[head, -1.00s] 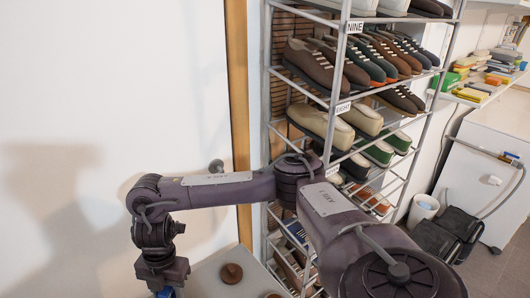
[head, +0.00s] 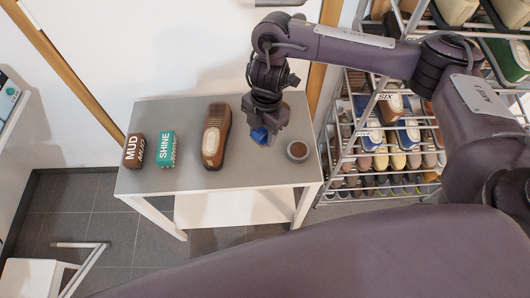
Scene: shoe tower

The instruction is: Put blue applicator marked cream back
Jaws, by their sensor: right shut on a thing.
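My right gripper (head: 264,128) points down over the right part of a small grey-topped table (head: 190,100). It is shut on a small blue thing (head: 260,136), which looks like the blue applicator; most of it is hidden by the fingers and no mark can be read. I cannot tell whether it touches the tabletop. My left gripper is not in view.
On the table stand a brown block marked MUD (head: 133,150), a teal block marked SHINE (head: 166,149), a brown shoe (head: 215,137) and a round tin (head: 297,151). A shoe rack (head: 345,160) stands close on the right. Bare tabletop lies between shoe and gripper.

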